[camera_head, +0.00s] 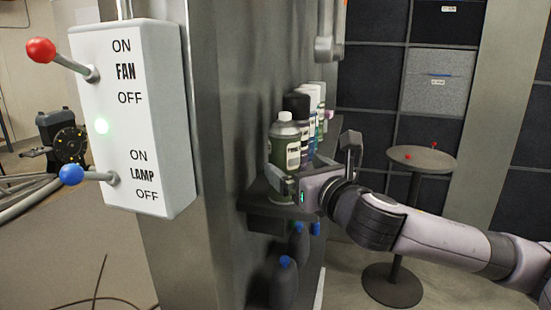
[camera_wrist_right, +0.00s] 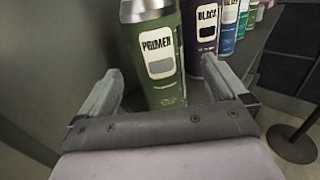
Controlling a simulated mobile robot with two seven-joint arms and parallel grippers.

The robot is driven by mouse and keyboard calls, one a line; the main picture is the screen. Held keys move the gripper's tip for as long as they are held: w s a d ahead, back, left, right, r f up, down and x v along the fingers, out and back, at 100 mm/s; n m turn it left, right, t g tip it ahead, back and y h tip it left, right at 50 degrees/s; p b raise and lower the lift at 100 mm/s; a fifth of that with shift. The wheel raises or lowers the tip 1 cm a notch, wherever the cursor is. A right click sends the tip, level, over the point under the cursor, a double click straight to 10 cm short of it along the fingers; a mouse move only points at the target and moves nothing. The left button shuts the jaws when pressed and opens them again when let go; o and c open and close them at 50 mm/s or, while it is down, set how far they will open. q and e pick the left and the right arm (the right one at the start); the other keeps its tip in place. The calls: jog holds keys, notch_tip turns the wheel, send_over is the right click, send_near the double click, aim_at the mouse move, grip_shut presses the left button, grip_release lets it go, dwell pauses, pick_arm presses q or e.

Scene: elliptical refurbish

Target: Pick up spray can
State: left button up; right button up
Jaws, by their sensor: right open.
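A green spray can labelled PRIMER (camera_head: 285,150) stands upright at the near end of a row on a dark shelf (camera_head: 262,197). It also shows in the right wrist view (camera_wrist_right: 160,60). My right gripper (camera_head: 312,172) reaches in from the right, open and empty. In the right wrist view its two fingers (camera_wrist_right: 163,88) are spread, with the green can between and just beyond them. I cannot tell whether either finger touches the can. A black-labelled can (camera_wrist_right: 202,30) stands right behind it, close to the right finger. My left gripper is not in view.
Several more cans (camera_head: 316,100) line the shelf behind. Dark bottles with blue caps (camera_head: 285,285) stand below. A metal column (camera_head: 225,120) borders the shelf, with a white switch box (camera_head: 130,120) on it. A small round table (camera_head: 422,158) stands behind my right arm.

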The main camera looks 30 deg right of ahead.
aim_at(281, 159)
jog(key=shift+w+d, duration=0.1)
jog(key=shift+w, duration=0.85)
jog(key=shift+w+d+f+p, duration=0.1)
jog(key=shift+w+p, duration=0.05)
jog(key=shift+w, duration=0.7)
jog(key=shift+w+d+f+p, duration=0.1)
jog(key=shift+w+f+p, duration=0.1)
jog(key=shift+w, duration=0.65)
jog(key=shift+w+f+p, duration=0.1)
jog(key=shift+w+p, duration=0.05)
jog(key=shift+w, duration=0.7)
jog(key=shift+r, duration=0.15)
jog(key=c, duration=1.2)
